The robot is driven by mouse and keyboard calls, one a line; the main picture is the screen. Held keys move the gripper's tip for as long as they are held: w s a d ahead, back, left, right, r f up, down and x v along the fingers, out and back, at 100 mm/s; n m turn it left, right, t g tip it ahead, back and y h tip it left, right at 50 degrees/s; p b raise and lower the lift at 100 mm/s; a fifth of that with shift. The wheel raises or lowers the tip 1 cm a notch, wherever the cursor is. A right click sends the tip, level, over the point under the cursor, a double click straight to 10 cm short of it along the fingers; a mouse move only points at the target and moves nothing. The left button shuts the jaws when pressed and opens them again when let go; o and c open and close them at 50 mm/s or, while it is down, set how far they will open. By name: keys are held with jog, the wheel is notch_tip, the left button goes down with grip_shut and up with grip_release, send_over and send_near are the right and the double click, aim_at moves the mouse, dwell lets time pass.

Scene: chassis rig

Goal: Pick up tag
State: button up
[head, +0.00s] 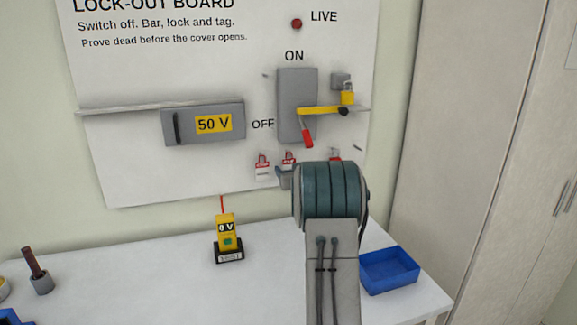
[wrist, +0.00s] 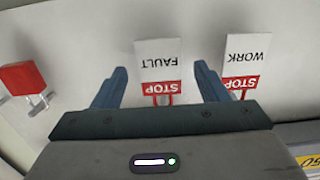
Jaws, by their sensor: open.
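A white tag with a red STOP band and the word FAULT (wrist: 160,58) hangs on the board, upside down in the wrist view. A similar tag marked WORK (wrist: 243,62) hangs to its right there. In the head view the WORK tag (head: 262,167) is at left and the FAULT tag (head: 289,157) is partly hidden by my arm. My gripper (wrist: 161,70) is open, with the FAULT tag showing between its fingers and the WORK tag outside the right finger. I cannot tell whether the fingers touch the board.
A red block-shaped item (wrist: 22,78) hangs left of the tags in the wrist view. Above are the 50 V cover (head: 203,124) and the switch box (head: 297,105) with its red-gripped handle (head: 307,137) and yellow bar (head: 320,110). A yellow tester (head: 226,232) and blue tray (head: 389,270) stand on the table.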

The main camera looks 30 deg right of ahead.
jog(key=shift+c, duration=0.4)
jog(key=c, duration=1)
jog(key=shift+o, duration=0.2)
